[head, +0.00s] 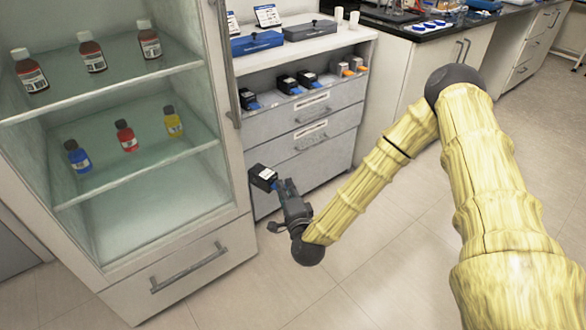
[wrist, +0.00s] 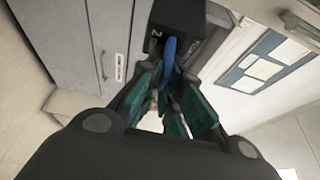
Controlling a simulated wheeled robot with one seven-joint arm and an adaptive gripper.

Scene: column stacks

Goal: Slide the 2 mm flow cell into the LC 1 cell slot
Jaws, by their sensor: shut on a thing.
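The 2 mm flow cell is a black block (head: 262,177) with a white label face, held out in front of the drawer cabinet. In the wrist view the black block (wrist: 190,28) shows a white "2" and a blue tab (wrist: 168,52). My gripper (head: 280,187) is shut on the blue tab, which sits between the teal finger pads in the wrist view (wrist: 167,82). I cannot read which is LC 1, and no slot opening is clear.
The open shelf below holds several black blocks (head: 287,84) with blue tabs, and orange-tabbed pieces (head: 356,63). A glass cabinet (head: 125,180) with bottles stands close on the left. White cups (head: 354,19) stand at the top's right end. The floor (head: 375,270) is clear.

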